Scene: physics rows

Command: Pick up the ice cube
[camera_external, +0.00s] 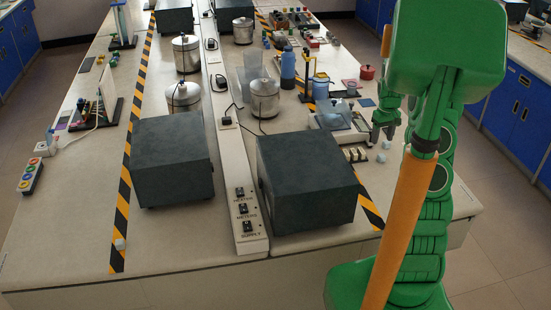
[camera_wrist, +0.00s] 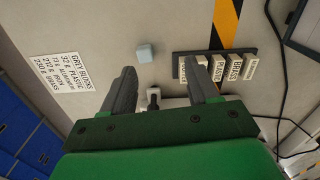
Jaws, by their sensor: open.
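A small pale blue-white ice cube (camera_wrist: 145,53) lies on the bench top in the wrist view, beyond my fingertips and apart from them. In the external view a small pale cube (camera_external: 381,158), which looks like the same one, lies just below my gripper (camera_external: 383,132). My gripper also shows in the wrist view (camera_wrist: 163,82), with its two fingers spread wide and nothing held between them. Another small pale cube (camera_external: 120,244) sits on the striped tape at the front left of the bench; I cannot tell its material.
A dark tray of labelled blocks (camera_wrist: 217,66) lies right of the cube, close to my right finger. A printed label (camera_wrist: 72,71) lies to the left. Two large dark boxes (camera_external: 305,180) (camera_external: 171,160) stand on the bench.

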